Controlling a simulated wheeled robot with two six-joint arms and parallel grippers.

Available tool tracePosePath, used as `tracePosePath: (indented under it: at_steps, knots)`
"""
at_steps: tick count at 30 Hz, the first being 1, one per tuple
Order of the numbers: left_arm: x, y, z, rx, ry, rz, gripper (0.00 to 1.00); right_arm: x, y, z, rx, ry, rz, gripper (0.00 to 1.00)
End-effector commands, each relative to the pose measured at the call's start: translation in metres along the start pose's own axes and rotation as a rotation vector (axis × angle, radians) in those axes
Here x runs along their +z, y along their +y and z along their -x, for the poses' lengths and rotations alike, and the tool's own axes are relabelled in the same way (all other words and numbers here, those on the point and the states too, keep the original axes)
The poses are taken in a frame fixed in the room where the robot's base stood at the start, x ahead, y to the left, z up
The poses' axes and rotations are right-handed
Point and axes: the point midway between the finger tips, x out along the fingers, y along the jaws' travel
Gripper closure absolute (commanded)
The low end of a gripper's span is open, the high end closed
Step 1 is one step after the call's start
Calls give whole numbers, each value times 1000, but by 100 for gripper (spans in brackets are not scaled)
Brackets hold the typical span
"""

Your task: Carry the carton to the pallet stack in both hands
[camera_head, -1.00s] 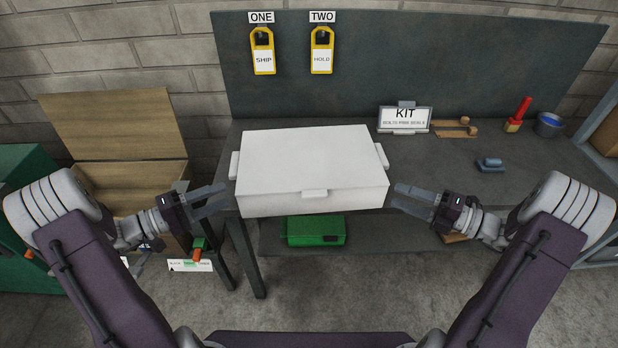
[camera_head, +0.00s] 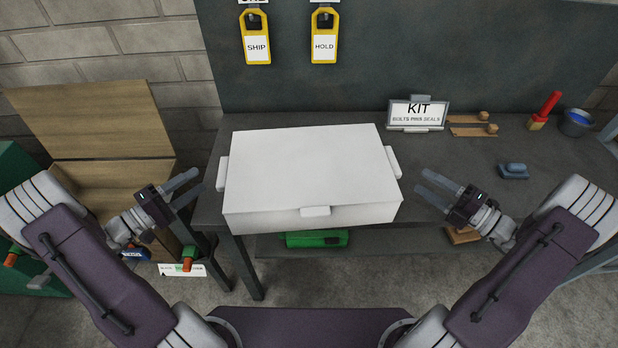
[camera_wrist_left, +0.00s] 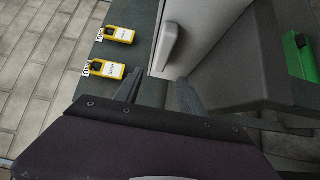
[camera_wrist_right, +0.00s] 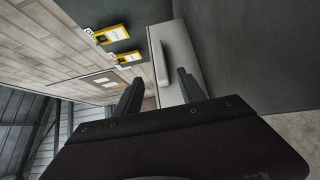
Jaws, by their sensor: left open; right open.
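The white carton (camera_head: 308,170) sits closed on the dark workbench at its front edge. It has a handle on its left side (camera_head: 223,174), one on its right side (camera_head: 393,162) and a tab on its front. My left gripper (camera_head: 188,188) is open and empty, left of the carton and apart from it. The carton's left handle shows ahead of its fingers in the left wrist view (camera_wrist_left: 168,46). My right gripper (camera_head: 432,184) is open and empty, a little right of the carton. The right handle shows ahead of it in the right wrist view (camera_wrist_right: 168,62). No pallet stack is clearly identifiable.
SHIP (camera_head: 256,45) and HOLD (camera_head: 324,45) tags hang behind. An open brown box (camera_head: 95,120) stands left; a green case (camera_head: 316,239) sits below.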

Motion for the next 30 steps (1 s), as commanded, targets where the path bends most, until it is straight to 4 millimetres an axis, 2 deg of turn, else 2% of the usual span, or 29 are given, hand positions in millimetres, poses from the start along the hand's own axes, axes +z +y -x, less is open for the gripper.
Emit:
tracePosePath:
  at_steps: [6,12,18,26,30]
  knots:
    - [2,0,-40,0,-7,0,53,-1,0,-40,-1,5,0,53]
    - [1,0,-70,0,-4,0,53,-1,0,-70,-1,3,0,53]
    - [1,0,-82,0,-3,0,53,0,0,-81,0,1,0,53]
    - [1,0,-82,0,-2,0,53,0,0,-82,0,0,0,53]
    - [1,0,-82,0,-2,0,92,0,0,-82,-1,0,0,92]
